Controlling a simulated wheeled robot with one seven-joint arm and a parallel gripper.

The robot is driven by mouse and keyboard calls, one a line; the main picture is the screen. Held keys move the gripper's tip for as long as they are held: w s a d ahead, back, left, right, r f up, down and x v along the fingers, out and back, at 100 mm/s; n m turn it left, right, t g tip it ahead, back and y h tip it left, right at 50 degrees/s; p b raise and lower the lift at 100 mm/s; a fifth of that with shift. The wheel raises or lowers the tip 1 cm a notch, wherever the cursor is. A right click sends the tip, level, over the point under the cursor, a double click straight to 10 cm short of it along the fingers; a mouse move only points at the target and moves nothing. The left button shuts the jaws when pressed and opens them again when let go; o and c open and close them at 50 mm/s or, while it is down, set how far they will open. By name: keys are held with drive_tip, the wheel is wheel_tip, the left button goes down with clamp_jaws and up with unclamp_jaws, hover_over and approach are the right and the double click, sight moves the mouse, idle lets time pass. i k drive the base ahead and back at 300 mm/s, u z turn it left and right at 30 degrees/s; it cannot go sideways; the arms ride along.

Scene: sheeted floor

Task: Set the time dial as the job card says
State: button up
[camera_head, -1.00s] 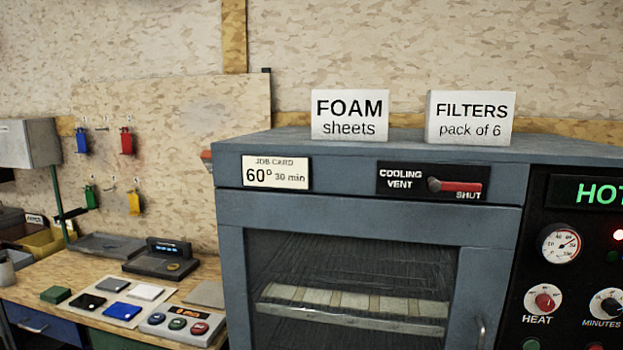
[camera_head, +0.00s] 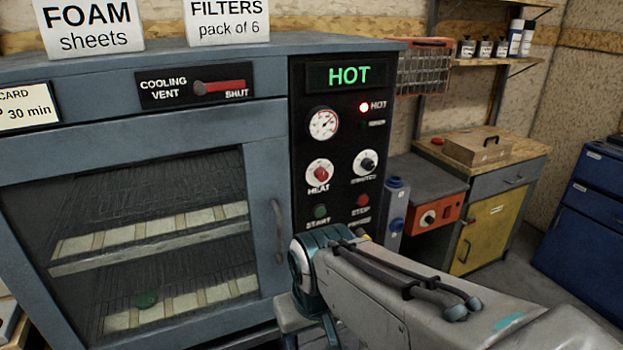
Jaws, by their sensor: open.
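The time dial, a dark knob on a white disc labelled MINUTES (camera_head: 367,163), is on the oven's black control panel (camera_head: 338,228), right of the red HEAT dial (camera_head: 320,174). Its exact setting is too small to read. The job card (camera_head: 27,107) is cut off at the left edge; "30 min" shows, and the earlier frame reads 60° 30 min. The display (camera_head: 345,76) reads HOT in green. My arm reaches in from the lower right, below the panel. My gripper itself cannot be made out.
Green START (camera_head: 320,211) and red STOP (camera_head: 363,200) buttons sit below the dials. A red lamp (camera_head: 364,107) is lit beside HOT. The cooling vent slider (camera_head: 220,86) is at SHUT. The oven door (camera_head: 150,220) is closed, with trays inside.

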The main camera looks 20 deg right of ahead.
sight(367, 164)
drive_tip(key=k, duration=1.25)
drive_tip(key=z, duration=0.7)
drive_tip(key=i, duration=1.35)
drive_tip(key=u, duration=0.15)
